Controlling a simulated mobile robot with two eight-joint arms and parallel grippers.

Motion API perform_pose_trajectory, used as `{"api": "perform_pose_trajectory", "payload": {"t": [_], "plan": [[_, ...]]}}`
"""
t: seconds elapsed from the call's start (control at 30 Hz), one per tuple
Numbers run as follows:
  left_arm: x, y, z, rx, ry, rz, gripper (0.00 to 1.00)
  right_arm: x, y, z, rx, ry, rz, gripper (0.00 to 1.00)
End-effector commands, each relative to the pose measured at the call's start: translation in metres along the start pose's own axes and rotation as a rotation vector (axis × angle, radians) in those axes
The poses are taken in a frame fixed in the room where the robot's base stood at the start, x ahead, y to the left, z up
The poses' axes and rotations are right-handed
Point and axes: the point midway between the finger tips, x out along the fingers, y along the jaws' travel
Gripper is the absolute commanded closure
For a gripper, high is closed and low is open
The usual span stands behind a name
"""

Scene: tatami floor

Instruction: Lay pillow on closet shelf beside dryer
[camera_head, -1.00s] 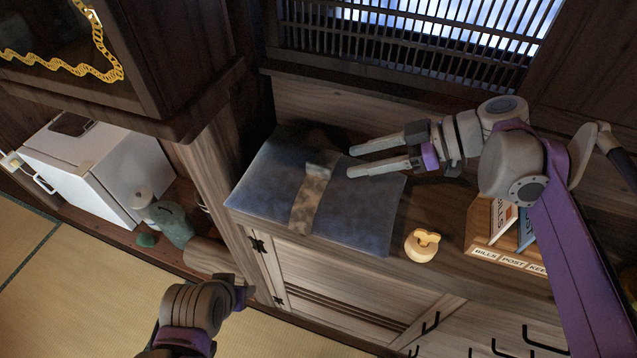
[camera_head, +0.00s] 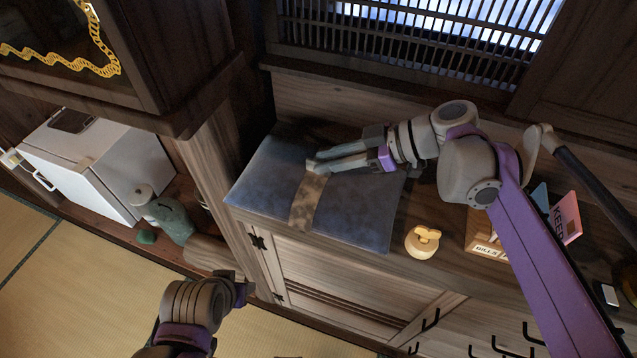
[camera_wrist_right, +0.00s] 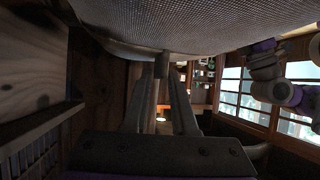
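The pillow (camera_head: 350,205) is a flat blue cushion with a tan band (camera_head: 306,205) across its middle. It lies on the wooden cabinet top, and its woven underside or face fills the top of the right wrist view (camera_wrist_right: 200,22). My right gripper (camera_head: 313,165) reaches over the pillow from the right. Its fingertips are close together on the raised tab of the band; the wrist view shows them meeting at this tab (camera_wrist_right: 162,66). My left gripper (camera_head: 240,288) is low in front of the cabinet, its fingers unclear. I cannot make out a dryer.
A yellow round object (camera_head: 422,243) and a letter rack (camera_head: 487,246) stand right of the pillow. A slatted window is behind. A post separates the cabinet from a low shelf (camera_head: 118,232) with a white fridge (camera_head: 85,165) and a green jar (camera_head: 170,217). Tatami lies in front.

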Motion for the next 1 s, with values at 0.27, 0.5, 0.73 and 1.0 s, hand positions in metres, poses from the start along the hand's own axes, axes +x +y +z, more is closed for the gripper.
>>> {"api": "perform_pose_trajectory", "payload": {"t": [0.27, 0.5, 0.73, 1.0], "plan": [[0.0000, 0.0000, 0.0000, 0.000, 0.000, 0.000, 0.50, -0.0002, 0.0001, 0.0000, 0.000, 0.000, 0.000, 1.00], [0.0000, 0.0000, 0.0000, 0.000, 0.000, 0.000, 0.50, -0.0002, 0.0000, 0.0001, 0.000, 0.000, 0.000, 1.00], [0.0000, 0.0000, 0.0000, 0.000, 0.000, 0.000, 0.50, -0.0002, -0.0001, 0.0001, 0.000, 0.000, -0.001, 1.00], [0.0000, 0.0000, 0.0000, 0.000, 0.000, 0.000, 0.50, -0.0001, -0.0002, 0.0001, -0.001, 0.000, -0.001, 1.00]]}}
